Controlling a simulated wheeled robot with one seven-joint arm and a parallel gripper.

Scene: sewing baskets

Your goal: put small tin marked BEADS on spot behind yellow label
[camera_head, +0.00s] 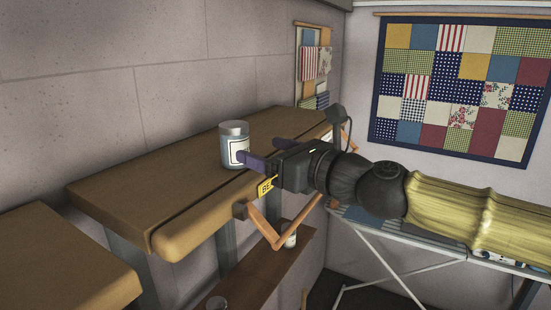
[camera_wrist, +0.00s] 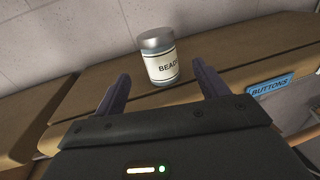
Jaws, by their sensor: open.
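The small tin marked BEADS (camera_head: 235,148), pale with a grey lid and a white label, stands upright on the wooden shelf. In the wrist view the tin (camera_wrist: 160,60) shows its lettering, just beyond and between my fingertips. My gripper (camera_head: 261,150) is open, with its purple fingers pointing toward the tin and nothing held; it also shows in the wrist view (camera_wrist: 160,76). The yellow label (camera_head: 266,187) is on the shelf's front edge below my gripper, which hides part of its lettering. The tin stands on the board behind this label's edge.
A blue BUTTONS label (camera_wrist: 271,86) is on the shelf edge at right in the wrist view. A lower shelf (camera_head: 262,272) holds a small jar (camera_head: 290,240). A wooden bracket (camera_head: 278,238) juts out below the label. The shelf left of the tin is bare.

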